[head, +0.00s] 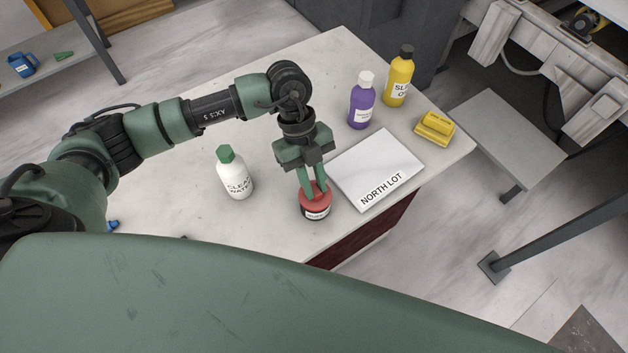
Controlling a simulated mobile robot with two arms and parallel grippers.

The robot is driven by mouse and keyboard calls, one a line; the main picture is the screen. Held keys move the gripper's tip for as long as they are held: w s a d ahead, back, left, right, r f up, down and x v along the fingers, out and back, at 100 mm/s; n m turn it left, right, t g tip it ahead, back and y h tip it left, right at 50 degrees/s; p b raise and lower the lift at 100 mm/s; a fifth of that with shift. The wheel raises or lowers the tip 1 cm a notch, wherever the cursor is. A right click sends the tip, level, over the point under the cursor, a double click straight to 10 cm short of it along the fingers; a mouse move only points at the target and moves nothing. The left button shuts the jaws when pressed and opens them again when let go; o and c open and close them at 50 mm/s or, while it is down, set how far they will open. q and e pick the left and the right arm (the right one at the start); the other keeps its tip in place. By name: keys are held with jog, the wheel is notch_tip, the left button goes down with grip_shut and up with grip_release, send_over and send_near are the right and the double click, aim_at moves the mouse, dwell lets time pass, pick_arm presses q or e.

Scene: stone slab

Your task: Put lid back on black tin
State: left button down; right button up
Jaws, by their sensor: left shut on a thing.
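My left gripper (312,192) points down near the front edge of the stone slab, its fingers shut on a red lid (322,200). The black tin (317,212), with a white label, shows just below the lid. The lid lies over the tin's top; I cannot tell whether it rests fully on it or sits slightly above. The fingers hide part of the lid, and the lid hides the tin's opening. My right gripper is not in view.
A white slab marked NORTH LOT (375,165) lies just right of the tin. A white bottle with a green cap (235,178) stands to the left. A purple bottle (361,105), a yellow bottle (397,82) and a yellow block (435,129) are farther back.

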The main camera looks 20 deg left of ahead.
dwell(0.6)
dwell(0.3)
pick_arm(q)
jog(key=c, duration=0.7)
grip_release()
jog(key=shift+c, duration=0.2)
jog(key=shift+r, duration=0.1)
jog(key=shift+r+p, duration=3.15)
jog(key=shift+r, duration=0.25)
grip_shut()
jog(key=shift+f, duration=0.25)
